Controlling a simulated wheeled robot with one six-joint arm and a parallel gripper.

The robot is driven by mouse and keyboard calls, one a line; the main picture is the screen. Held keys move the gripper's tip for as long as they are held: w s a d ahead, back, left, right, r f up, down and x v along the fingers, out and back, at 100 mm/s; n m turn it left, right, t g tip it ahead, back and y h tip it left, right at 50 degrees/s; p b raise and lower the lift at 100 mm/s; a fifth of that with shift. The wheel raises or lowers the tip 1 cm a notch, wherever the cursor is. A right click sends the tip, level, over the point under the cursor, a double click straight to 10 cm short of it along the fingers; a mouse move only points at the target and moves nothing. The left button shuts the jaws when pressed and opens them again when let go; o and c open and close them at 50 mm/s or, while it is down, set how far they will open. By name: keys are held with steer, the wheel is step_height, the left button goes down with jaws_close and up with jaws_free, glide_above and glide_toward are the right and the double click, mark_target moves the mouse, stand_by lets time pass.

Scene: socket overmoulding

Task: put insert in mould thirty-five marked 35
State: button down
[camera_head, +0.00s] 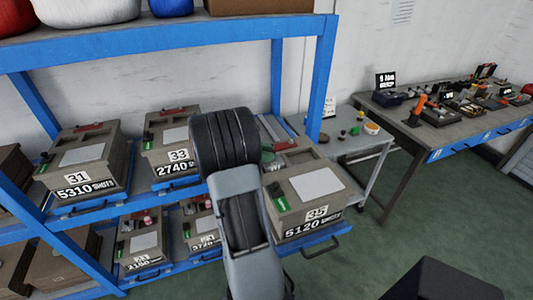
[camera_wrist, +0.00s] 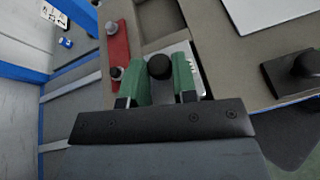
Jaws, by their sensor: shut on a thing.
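Mould 35 (camera_head: 335,192) is a grey-brown box at the right end of the upper shelf deck, marked "35" and "5120 shots". My arm stands in front of its left side. In the wrist view its top (camera_wrist: 225,60) fills the upper right. My gripper (camera_wrist: 161,88) is over the mould's top, its green fingers shut on a round black knob (camera_wrist: 160,66), seemingly the insert's. A pale metal plate (camera_wrist: 184,50) shows behind and under the fingers. I cannot tell whether it belongs to the insert, or whether the insert touches the mould. The fingers hide much of the spot.
A red strip with knobs (camera_wrist: 119,55) lies left of the fingers, and a black block (camera_wrist: 292,72) stands at the right. Moulds 31 (camera_head: 85,160) and 33 (camera_head: 170,135) stand left on the blue rack (camera_head: 170,40).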

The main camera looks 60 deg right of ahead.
steer(key=c, duration=0.9)
jaws_free()
steer(key=shift+f, duration=0.1)
steer(key=shift+w+a+r, duration=0.1)
steer(key=shift+r, duration=0.1)
steer(key=b+v, duration=0.1)
steer(key=v, duration=1.1)
steer(key=s+a+f+m+t+y, duration=0.1)
steer(key=s+a+m+t+y, duration=0.1)
steer(key=a, duration=0.7)
steer(key=s+a+m+t+y, duration=0.2)
steer(key=a+t, duration=0.4)
steer(key=a, duration=0.4)
steer(key=s+a+f+m+t+y, duration=0.1)
steer(key=a+t+y, duration=0.4)
steer(key=a, duration=0.5)
steer(key=s+m+y, duration=0.1)
steer(key=m, duration=0.1)
steer(key=shift+s+a+f+m, duration=0.2)
steer(key=shift+f+m, duration=0.2)
